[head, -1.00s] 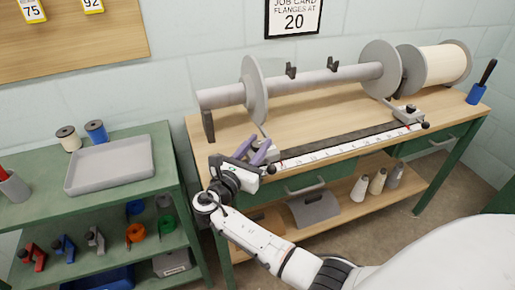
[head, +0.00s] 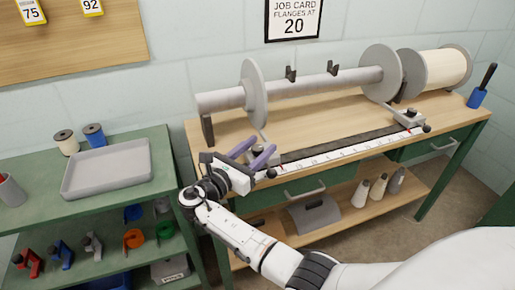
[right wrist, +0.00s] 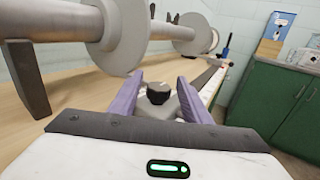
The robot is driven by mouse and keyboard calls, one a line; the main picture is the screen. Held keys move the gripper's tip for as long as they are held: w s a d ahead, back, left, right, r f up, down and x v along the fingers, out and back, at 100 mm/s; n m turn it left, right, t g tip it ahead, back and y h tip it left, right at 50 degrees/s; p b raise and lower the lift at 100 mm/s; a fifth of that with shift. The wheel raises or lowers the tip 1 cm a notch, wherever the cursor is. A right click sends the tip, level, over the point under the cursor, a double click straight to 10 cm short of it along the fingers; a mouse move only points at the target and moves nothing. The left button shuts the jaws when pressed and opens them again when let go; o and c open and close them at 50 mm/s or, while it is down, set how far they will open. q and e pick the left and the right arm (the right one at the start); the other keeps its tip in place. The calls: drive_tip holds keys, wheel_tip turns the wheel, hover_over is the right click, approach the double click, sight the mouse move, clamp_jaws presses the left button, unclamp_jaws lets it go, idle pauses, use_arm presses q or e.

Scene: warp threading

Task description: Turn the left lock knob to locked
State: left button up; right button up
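The left lock knob (right wrist: 158,92) is a dark cap on a grey block (right wrist: 160,106), seen in the right wrist view. My right gripper (head: 252,152) has purple fingers and is open. In the right wrist view its fingers (right wrist: 156,98) stand on either side of the knob, with a gap visible on both sides. In the head view the fingers are at the left end of the white scale and largely hide the knob. The left flange (head: 254,95) stands just behind them. My left gripper is not in view.
The right carriage (head: 408,117) sits at the other end of the scale rail (head: 340,152). A shaft (head: 315,84) with two flanges runs behind the rail. A green shelf with a grey tray (head: 108,168) stands at the left. A job card (head: 294,17) reads 20.

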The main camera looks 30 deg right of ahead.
drive_tip(key=shift+s+a+f, duration=0.1)
drive_tip(key=shift+a, duration=0.45)
drive_tip(key=v, duration=0.8)
drive_tip(key=shift+s+a, duration=0.15)
drive_tip(key=shift+a, duration=0.05)
drive_tip(key=shift+s+a, duration=0.1)
drive_tip(key=shift+a, duration=0.3)
